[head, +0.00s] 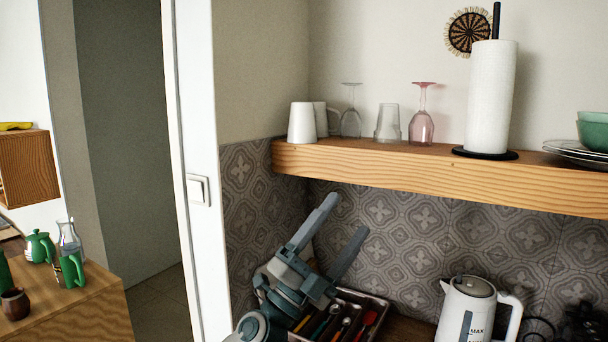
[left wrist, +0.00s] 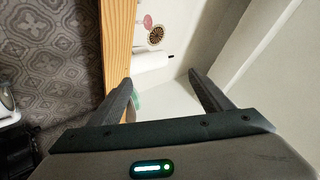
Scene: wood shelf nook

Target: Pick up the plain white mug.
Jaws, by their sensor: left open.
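A plain white mug (head: 302,122) stands at the left end of the wooden shelf (head: 420,174), its wider end down. A second pale cup (head: 321,120) is partly hidden behind it, with what looks like a handle at its right. My left gripper (head: 346,214) is open and empty, below the shelf and a little right of the mug, fingers pointing up and right. In the left wrist view its two fingers (left wrist: 163,90) are spread with nothing held between them. I cannot make out the mug in that view. My right gripper is not in view.
Upturned glasses (head: 388,123), a pink wine glass (head: 421,125), a paper towel roll (head: 490,97) and plates with green bowls (head: 592,130) stand along the shelf. Below are a utensil tray (head: 355,318) and a white kettle (head: 467,310). A wall borders the mug's left.

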